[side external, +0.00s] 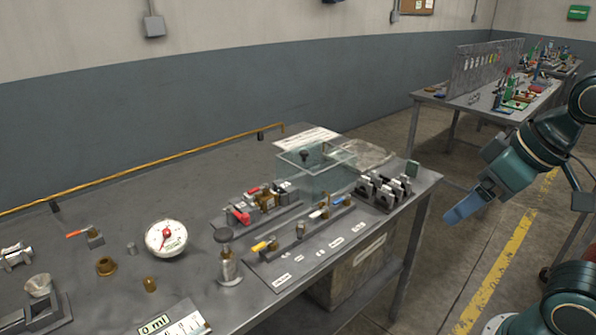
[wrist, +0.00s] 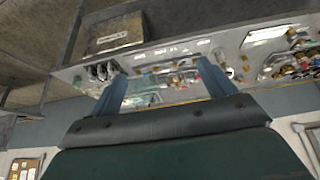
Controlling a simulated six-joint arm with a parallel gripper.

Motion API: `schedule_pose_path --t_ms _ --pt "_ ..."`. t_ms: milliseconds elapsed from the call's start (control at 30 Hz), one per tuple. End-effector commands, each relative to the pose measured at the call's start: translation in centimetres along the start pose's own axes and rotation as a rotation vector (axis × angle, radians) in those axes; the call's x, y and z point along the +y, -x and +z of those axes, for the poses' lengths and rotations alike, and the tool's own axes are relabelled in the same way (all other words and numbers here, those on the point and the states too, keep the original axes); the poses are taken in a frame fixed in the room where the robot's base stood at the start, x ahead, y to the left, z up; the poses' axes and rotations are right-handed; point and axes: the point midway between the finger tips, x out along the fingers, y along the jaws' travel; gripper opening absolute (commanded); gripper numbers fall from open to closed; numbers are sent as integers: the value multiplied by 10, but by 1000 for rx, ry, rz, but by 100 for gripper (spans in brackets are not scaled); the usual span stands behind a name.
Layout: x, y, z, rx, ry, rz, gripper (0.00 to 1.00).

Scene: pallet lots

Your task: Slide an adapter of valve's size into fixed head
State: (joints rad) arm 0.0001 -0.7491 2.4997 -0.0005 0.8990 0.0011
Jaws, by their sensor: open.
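My gripper (side external: 466,206) hangs off the right end of the grey workbench, above the floor. Its two blue fingers stand apart with nothing between them in the wrist view (wrist: 162,70). Small brass fittings, one squat (side external: 106,267) and one narrow (side external: 150,285), stand on the bench at the left front; they may be adapters. A yellow-handled valve (side external: 263,246) sits on a labelled grey plate (side external: 280,277). Red-handled valves (side external: 241,214) lie in a tray behind it. An upright metal fitting (side external: 228,262) stands left of the plate. I cannot tell which part is the fixed head.
A round gauge (side external: 166,239) stands left of the upright fitting. A clear box (side external: 312,166) and a block of grey clamps (side external: 386,190) occupy the bench's right end. An orange-yellow pipe (side external: 150,166) runs along the back. Bare bench top lies behind the gauge.

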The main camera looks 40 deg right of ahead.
Motion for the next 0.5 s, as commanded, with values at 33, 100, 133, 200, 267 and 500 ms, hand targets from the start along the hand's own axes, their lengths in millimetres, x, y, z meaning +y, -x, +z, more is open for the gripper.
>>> schedule_pose_path --t_ms 33,100,133,200,267,500 --pt "0 0 -2 2 -3 0 72" --pt "0 -1 -6 8 -11 -1 59" --pt "-1 -1 -9 13 -17 -1 53" --pt "-1 -3 -17 25 -36 -3 39" --pt "-2 -6 -28 40 -58 -5 27" --pt "-9 -22 -92 143 -200 -29 0"
